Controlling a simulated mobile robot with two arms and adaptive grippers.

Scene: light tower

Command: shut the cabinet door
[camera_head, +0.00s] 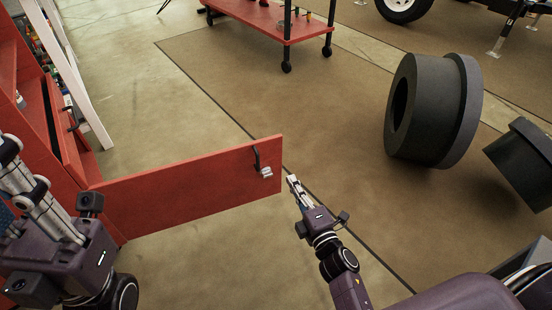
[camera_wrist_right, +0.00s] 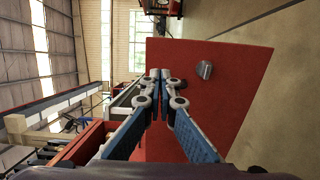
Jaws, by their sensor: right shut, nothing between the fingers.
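The red cabinet door (camera_head: 190,187) stands wide open in the head view, reaching out to the right from the red cabinet (camera_head: 35,120) at the left. A black handle (camera_head: 257,158) and a small silver latch (camera_head: 266,172) are near its free end. My right gripper (camera_head: 293,181) is shut and empty, just right of the door's free edge; contact cannot be told. In the right wrist view, the shut fingertips (camera_wrist_right: 160,74) show in front of the door (camera_wrist_right: 225,90), with the silver latch (camera_wrist_right: 204,69) to their right. My left arm shows at the left, but its fingertips are not visible.
A red cart (camera_head: 270,20) on black casters stands at the back. Large dark cylinders (camera_head: 432,110) lie at the right. A white ladder-like frame (camera_head: 75,80) leans near the cabinet. The floor (camera_head: 200,100) beyond the door is clear.

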